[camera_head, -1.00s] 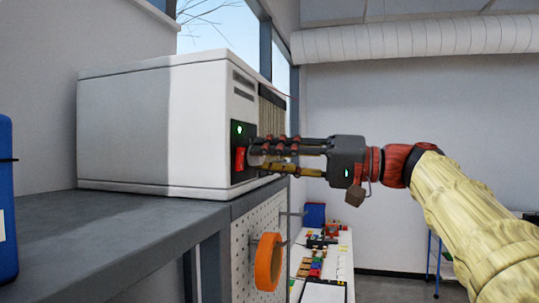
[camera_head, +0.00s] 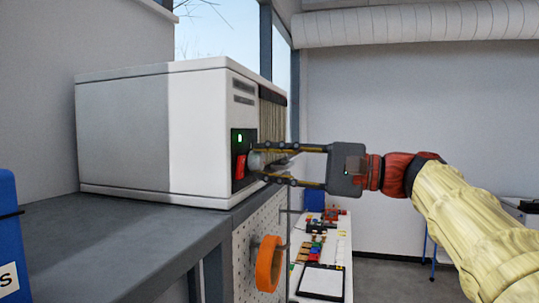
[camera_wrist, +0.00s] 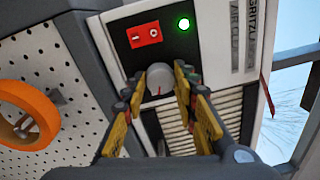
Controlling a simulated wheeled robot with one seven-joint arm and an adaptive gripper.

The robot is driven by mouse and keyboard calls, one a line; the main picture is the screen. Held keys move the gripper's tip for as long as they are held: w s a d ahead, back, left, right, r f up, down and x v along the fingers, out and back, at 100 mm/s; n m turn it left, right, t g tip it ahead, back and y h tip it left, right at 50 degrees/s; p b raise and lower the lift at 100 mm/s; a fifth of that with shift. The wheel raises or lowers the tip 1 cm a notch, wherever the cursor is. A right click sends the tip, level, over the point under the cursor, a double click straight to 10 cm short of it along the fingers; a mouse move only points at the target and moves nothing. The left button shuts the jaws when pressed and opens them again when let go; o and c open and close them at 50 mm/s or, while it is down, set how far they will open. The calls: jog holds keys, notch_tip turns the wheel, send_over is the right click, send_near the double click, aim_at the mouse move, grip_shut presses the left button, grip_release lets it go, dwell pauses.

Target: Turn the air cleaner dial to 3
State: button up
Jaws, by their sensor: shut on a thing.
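The air cleaner (camera_head: 203,125) is a white and grey box on the bench top. Its black panel carries a red switch (camera_wrist: 143,35), a lit green light (camera_wrist: 184,24) and a round grey dial (camera_wrist: 160,75). The dial also shows in the head view (camera_head: 255,161), partly covered by the fingers. My gripper (camera_head: 262,163) reaches in from the right and is shut on the dial, one finger on each side. In the wrist view my gripper (camera_wrist: 159,80) frames the dial. A small red mark shows on the dial's face; no numbers are readable.
An orange ring (camera_head: 268,263) hangs on the white pegboard (camera_head: 243,262) just below the panel. The grey bench top (camera_head: 110,245) is clear before the air cleaner. A blue object (camera_head: 8,240) stands at the left edge. A low table (camera_head: 337,260) with small items is behind.

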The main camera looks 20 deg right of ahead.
jog(key=shift+m+p, duration=0.3)
jog(key=shift+m, duration=0.4)
jog(key=o, duration=1.2)
jog(key=shift+c, duration=0.2)
jog(key=shift+d, duration=0.1)
jog(key=v, duration=1.2)
